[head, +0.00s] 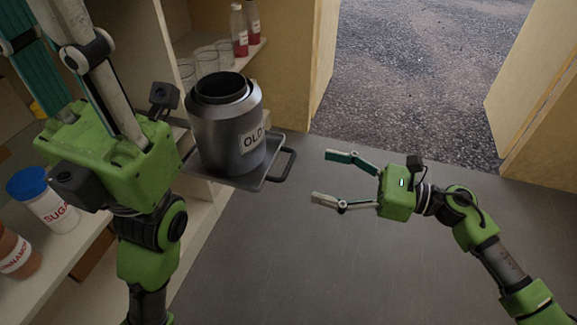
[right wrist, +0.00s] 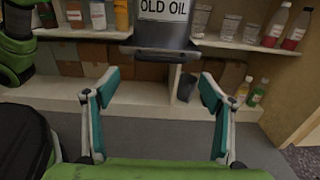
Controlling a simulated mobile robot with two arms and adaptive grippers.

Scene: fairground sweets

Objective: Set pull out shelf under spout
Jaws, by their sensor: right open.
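The pull-out shelf (head: 250,182) is a flat grey tray with a loop handle (head: 291,160), and it sticks out from the shelving in the head view. A dark metal can (head: 212,130) labelled "OLD OIL" stands upright on it. In the right wrist view the tray's front edge (right wrist: 160,53) lies ahead, with the can (right wrist: 163,32) on it. My right gripper (head: 335,178) is open and empty, to the right of the handle and apart from it. My left gripper (head: 52,45) points up at the upper left, its fingertips cut off. I see no spout.
Shelves at left hold a sugar jar (head: 50,205), a cinnamon jar (head: 15,255), several glasses (head: 205,60) and red bottles (head: 239,30). Green and yellow bottles (right wrist: 256,93) stand low in the right wrist view. The grey floor (head: 300,260) is clear; a doorway opens onto gravel (head: 420,70).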

